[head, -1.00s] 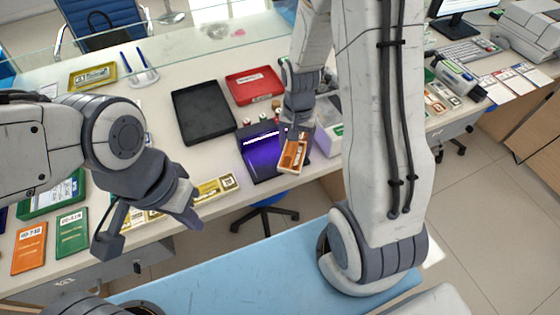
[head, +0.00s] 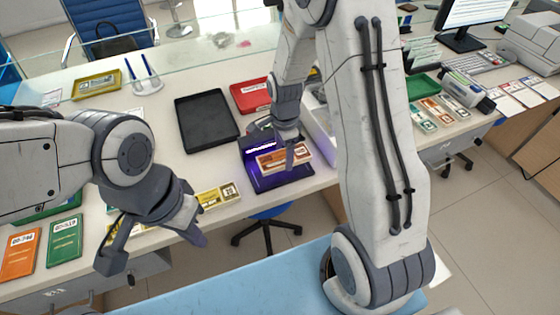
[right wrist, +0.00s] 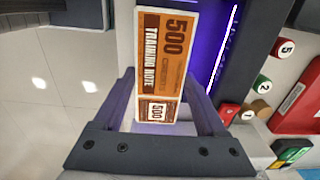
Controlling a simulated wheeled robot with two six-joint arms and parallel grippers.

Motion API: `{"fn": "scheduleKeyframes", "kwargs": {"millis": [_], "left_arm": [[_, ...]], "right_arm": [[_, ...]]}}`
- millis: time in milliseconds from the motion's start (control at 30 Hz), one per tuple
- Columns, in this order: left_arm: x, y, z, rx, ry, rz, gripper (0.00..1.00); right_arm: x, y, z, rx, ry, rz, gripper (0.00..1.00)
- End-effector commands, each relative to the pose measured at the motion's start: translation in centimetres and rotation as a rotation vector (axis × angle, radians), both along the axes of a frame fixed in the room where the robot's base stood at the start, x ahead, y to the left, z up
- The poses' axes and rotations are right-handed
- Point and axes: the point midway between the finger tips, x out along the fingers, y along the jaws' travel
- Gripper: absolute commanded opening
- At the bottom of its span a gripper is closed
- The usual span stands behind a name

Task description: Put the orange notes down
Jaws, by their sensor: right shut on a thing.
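The orange notes (head: 279,160) are a banded bundle held over the dark device with the purple light (head: 264,183). In the right wrist view the bundle (right wrist: 165,55) reads "500 training note" and lies between the fingers. My right gripper (head: 288,160) is shut on the orange notes; it also shows in the right wrist view (right wrist: 165,100). Whether the bundle touches the device is hard to tell. My left gripper (head: 155,250) has its fingers apart, empty, near the front edge of the counter.
A black tray (head: 206,121) and a red tray (head: 250,98) stand behind the device. Yellow notes (head: 217,196) lie left of it. Round numbered stamps (right wrist: 261,86) stand close by.

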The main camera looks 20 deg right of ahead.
Motion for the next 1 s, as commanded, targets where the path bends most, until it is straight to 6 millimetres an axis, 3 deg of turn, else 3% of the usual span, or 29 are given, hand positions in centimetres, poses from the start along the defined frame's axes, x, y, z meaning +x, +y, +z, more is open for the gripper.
{"fn": "scheduleKeyframes", "kwargs": {"millis": [167, 433, 867, 900, 933, 1000], "left_arm": [[0.0, 0.0, 0.2, 0.0, 0.0, 0.0, 0.0], [0.0, 0.0, 0.6, 0.0, 0.0, 0.0, 0.0], [0.0, 0.0, 0.2, 0.0, 0.0, 0.0, 0.0], [0.0, 0.0, 0.4, 0.0, 0.0, 0.0, 0.0], [0.0, 0.0, 0.4, 0.0, 0.0, 0.0, 0.0], [0.0, 0.0, 0.4, 0.0, 0.0, 0.0, 0.0]], "right_arm": [[0.9, 0.8, -0.9, 0.0, 0.001, 0.001, 0.15], [0.8, 0.8, -4.4, 0.0, 0.002, 0.0, 0.15], [0.9, 0.8, -5.2, 0.0, -0.001, 0.0, 0.15], [0.9, 0.8, -5.0, 0.0, -0.001, 0.0, 0.89], [0.9, 0.8, -5.0, 0.0, -0.001, 0.0, 1.0], [0.9, 0.8, -5.0, 0.0, -0.001, 0.0, 1.0]]}}
